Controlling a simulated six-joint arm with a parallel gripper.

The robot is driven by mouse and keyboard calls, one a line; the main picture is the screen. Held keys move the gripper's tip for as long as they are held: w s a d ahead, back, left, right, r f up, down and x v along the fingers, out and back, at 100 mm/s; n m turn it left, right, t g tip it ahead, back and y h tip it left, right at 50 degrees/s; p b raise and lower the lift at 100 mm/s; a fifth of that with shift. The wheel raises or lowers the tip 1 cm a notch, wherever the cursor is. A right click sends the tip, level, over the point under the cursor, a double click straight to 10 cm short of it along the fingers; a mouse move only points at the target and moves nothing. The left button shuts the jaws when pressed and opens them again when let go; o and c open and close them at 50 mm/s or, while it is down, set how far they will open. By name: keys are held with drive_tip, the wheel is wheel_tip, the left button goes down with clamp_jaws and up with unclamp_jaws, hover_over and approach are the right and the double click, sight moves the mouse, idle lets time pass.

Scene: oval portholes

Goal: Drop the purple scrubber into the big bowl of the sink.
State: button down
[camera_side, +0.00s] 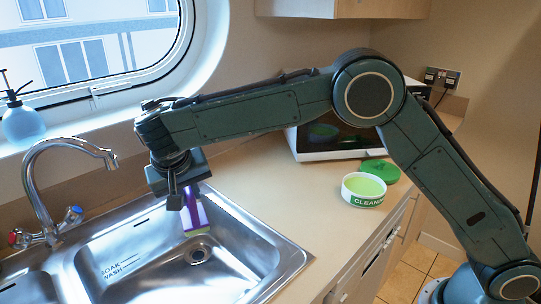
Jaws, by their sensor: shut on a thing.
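The purple scrubber (196,216) hangs upright from my gripper (186,196), with a pale yellow-green edge at its lower end. My gripper points down and is shut on the scrubber's upper part. In the picture, the scrubber is over the big bowl of the sink (236,258), with its lower end just above the drain. The bowl is steel and looks empty. I cannot tell the exact height of the scrubber over the bowl floor.
A curved tap (72,142) with red and blue knobs stands left of the bowl. A smaller bowl (30,288) is cut off at lower left. A tub marked CLEAN (363,199), its green lid (380,171) and a microwave (335,141) stand on the counter (290,196).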

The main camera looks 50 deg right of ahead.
drive_tip(key=a, duration=0.2)
drive_tip(key=s+a, duration=0.1)
drive_tip(key=a, duration=0.2)
drive_tip(key=shift+f, duration=0.2)
drive_tip(key=shift+f, duration=0.1)
drive_tip(key=shift+f, duration=2.9)
drive_tip(key=c, duration=1.3)
unclamp_jaws()
drive_tip(key=shift+r, duration=0.15)
